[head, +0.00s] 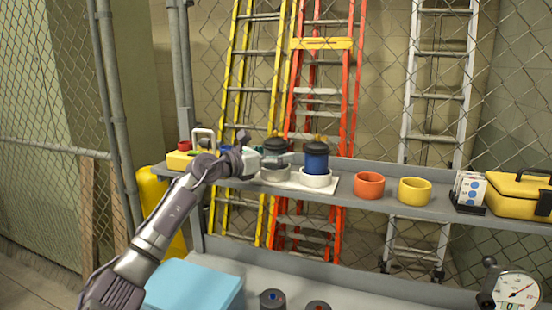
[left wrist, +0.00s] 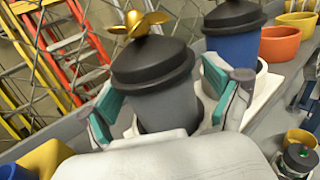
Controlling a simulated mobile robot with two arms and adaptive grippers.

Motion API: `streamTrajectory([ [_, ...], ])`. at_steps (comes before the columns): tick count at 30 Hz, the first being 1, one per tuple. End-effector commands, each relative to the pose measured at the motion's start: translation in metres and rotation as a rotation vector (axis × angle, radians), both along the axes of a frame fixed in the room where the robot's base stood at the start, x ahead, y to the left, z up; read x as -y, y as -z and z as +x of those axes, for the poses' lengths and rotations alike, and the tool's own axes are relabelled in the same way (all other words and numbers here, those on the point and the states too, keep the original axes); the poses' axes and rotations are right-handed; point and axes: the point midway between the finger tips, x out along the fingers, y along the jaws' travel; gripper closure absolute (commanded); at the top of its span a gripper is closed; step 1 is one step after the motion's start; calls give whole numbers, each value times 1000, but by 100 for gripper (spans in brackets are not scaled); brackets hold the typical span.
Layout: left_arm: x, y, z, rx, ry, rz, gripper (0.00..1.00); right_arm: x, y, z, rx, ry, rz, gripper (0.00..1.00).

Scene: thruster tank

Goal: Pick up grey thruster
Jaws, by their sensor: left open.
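The grey thruster (left wrist: 165,105) has a black cap and a gold propeller on top. It stands in a ring holder (head: 275,173) on the shelf; in the head view my gripper partly hides the thruster (head: 276,146). My left gripper (left wrist: 168,95) is open, with one teal-padded finger on each side of the grey body. I cannot tell whether the pads touch it. In the head view the gripper (head: 266,158) reaches it from the left. The blue thruster (head: 317,161) stands just right in a white ring. My right gripper is not in view.
Orange (head: 369,186) and yellow (head: 414,191) rings, a card holder (head: 469,190) and a yellow toolbox (head: 522,194) stand right along the shelf (head: 345,207). A yellow case with a white handle (head: 203,138) is left. A blue box (head: 195,288) and gauge (head: 515,289) are below.

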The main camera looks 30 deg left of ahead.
Motion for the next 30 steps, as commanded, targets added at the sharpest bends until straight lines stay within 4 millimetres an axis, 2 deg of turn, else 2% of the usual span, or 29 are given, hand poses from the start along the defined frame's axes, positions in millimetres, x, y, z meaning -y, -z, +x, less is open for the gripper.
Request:
streamTrajectory([
  [2,0,0,0,0,0,0,10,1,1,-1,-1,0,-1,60],
  [3,0,0,0,0,0,0,13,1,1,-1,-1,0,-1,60],
  [17,0,1,-1,-1,0,0,90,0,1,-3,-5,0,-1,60],
  [26,0,-4,-1,3,0,0,90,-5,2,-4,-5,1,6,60],
  [30,0,-16,-1,6,0,2,90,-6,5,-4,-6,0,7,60],
])
